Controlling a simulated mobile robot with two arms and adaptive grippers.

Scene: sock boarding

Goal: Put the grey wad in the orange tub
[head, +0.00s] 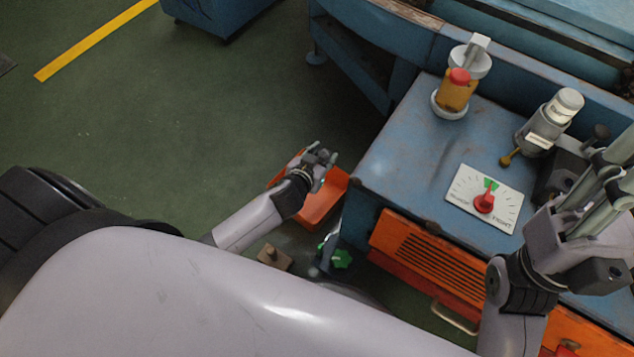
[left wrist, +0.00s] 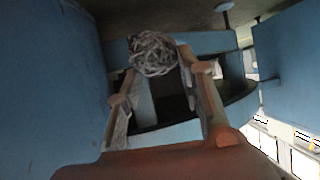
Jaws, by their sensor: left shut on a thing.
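My left gripper (head: 322,160) is above the orange tub (head: 321,207) in the head view, beside the blue cabinet. In the left wrist view its two fingers (left wrist: 165,85) are shut on the grey wad (left wrist: 152,53), a tangled pale ball at the fingertips. I cannot make out the wad clearly in the head view. The tub is partly covered by my left gripper and forearm. My right gripper (head: 606,178) is at the right edge, over the cabinet top; its fingertips are cut off, so its opening is unclear.
The blue cabinet (head: 400,165) carries a dial plate (head: 502,210), an orange-and-white fitting with a red cap (head: 456,92) and a grey cylinder (head: 550,120). A green knob (head: 342,259) is low beside the cabinet. Green floor (head: 200,110) is open to the left.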

